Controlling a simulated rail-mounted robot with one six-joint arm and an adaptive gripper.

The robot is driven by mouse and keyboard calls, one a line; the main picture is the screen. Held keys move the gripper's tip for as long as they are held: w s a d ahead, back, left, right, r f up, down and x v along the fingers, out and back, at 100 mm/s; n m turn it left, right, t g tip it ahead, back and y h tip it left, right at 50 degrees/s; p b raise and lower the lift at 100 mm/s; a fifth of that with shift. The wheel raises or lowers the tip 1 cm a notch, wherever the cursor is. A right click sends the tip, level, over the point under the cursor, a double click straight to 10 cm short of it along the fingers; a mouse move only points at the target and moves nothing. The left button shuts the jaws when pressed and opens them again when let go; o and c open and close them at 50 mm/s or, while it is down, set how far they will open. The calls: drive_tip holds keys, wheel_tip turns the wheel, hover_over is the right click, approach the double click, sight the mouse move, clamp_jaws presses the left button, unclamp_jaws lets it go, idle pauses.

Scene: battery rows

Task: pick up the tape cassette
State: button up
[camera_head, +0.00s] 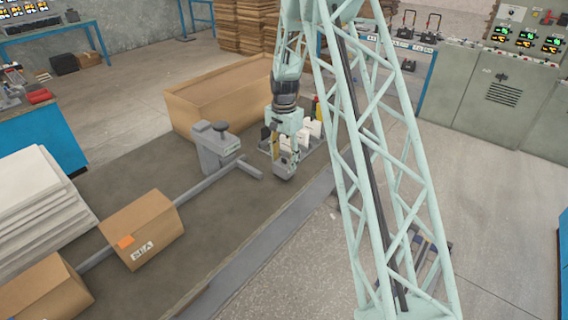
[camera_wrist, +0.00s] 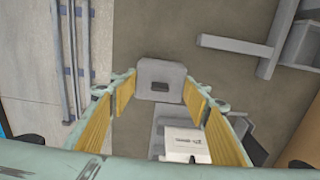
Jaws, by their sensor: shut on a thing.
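My gripper (camera_head: 281,152) hangs at the middle of the head view, pointing down over the dark work surface. Its two yellow-padded fingers show in the wrist view (camera_wrist: 160,92), one on each side of a grey, rounded block with a dark slot, which appears to be the tape cassette (camera_wrist: 161,71). The fingers are shut on it. In the head view the grey cassette (camera_head: 285,168) shows at the fingertips, beside the tray of white items. I cannot tell how far it is above the surface.
A tray (camera_head: 264,148) with upright white items stands next to my gripper; one white box (camera_wrist: 187,146) shows in the wrist view. A grey clamp-like device (camera_head: 214,150) stands to the left. A large open carton (camera_head: 195,110) is behind. Closed cartons (camera_head: 142,230) lie front left.

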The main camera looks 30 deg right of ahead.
wheel_tip(320, 180, up, 2)
drive_tip(key=shift+r, duration=0.1)
drive_tip(key=s+a+p, duration=0.1)
drive_tip(key=s+a, duration=0.1)
drive_tip(key=s, duration=0.5)
drive_tip(key=s+a+r, duration=0.1)
drive_tip(key=s+a, duration=0.2)
drive_tip(key=s, duration=0.5)
drive_tip(key=shift+a+r+p, duration=0.2)
drive_tip(key=shift+a+p, duration=0.15)
drive_tip(key=shift+p, duration=0.05)
